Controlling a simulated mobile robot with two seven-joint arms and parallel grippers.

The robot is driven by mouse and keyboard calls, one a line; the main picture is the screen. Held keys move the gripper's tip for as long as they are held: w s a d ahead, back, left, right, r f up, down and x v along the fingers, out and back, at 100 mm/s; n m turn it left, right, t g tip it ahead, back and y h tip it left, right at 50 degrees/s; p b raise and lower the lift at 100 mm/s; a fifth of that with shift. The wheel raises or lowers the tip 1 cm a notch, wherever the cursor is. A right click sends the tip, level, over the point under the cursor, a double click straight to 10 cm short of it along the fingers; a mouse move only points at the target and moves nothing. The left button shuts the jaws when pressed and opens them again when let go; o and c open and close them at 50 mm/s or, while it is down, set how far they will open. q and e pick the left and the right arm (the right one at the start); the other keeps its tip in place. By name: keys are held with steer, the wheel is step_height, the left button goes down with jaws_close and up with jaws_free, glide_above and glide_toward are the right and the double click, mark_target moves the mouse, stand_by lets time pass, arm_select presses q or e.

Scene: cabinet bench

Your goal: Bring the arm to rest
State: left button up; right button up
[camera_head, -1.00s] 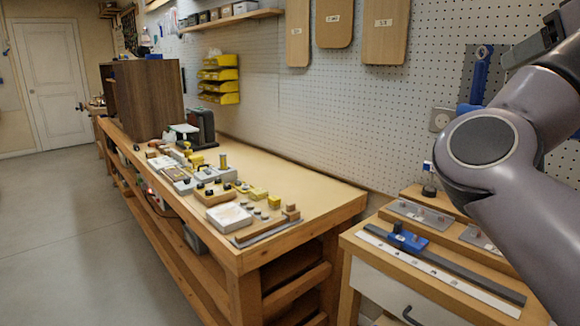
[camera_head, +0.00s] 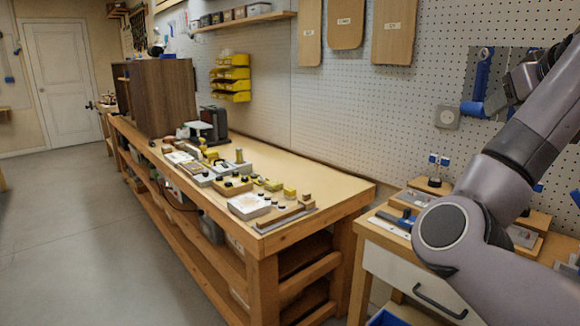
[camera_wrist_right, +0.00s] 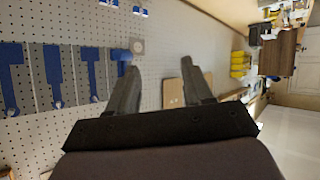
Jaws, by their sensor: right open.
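My right arm comes in from the right edge in the head view and bends upward. My right gripper (camera_head: 517,78) is at the upper right there, dark and partly hidden by my own arm, in front of the pegboard. In the right wrist view my right gripper (camera_wrist_right: 158,72) shows two dark fingers spread apart with nothing between them. The fingers point towards the pegboard (camera_wrist_right: 150,20) and seem clear of it. My left gripper is in neither view.
A long wooden bench (camera_head: 325,185) with several small blocks and parts stands left of my arm. A drawer cabinet (camera_head: 405,270) with fixtures on top is close below my arm. Blue tools (camera_head: 482,75) hang on the wall near the gripper. The floor (camera_head: 80,250) at left is clear.

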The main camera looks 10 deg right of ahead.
steer(key=w+a+f+n+h, duration=0.1)
steer(key=w+f+h, duration=0.15)
steer(key=f, duration=0.65)
steer(key=w+a+f+h, duration=0.1)
steer(key=w+f, duration=0.2)
steer(key=f, duration=0.7)
steer(key=s+a+f+n+t+y+p, duration=0.15)
steer(key=a+f, duration=0.25)
steer(key=f, duration=0.4)
steer(key=s+a+f+n+g+y, duration=0.15)
steer(key=a+f, duration=0.25)
steer(key=f, duration=0.4)
steer(key=s+a+f+n+y, duration=0.1)
steer(key=s+a+f, duration=0.3)
steer(key=a+f, duration=0.15)
steer(key=s+a+f+n+y, duration=0.1)
steer(key=s+a+f+y, duration=0.1)
steer(key=s+a+f, duration=0.35)
steer(key=s+a+f+y, duration=0.2)
steer(key=s+a+f, duration=0.2)
steer(key=s, duration=0.3)
steer(key=s+a+f+m+y, duration=0.1)
steer(key=s+a+f, duration=0.3)
steer(key=s+f, duration=0.2)
steer(key=shift+s+a+y+p, duration=0.35)
steer(key=shift+s+a+p, duration=0.05)
steer(key=shift+s, duration=0.5)
steer(key=shift+f+g, duration=0.1)
steer(key=shift+g, duration=0.2)
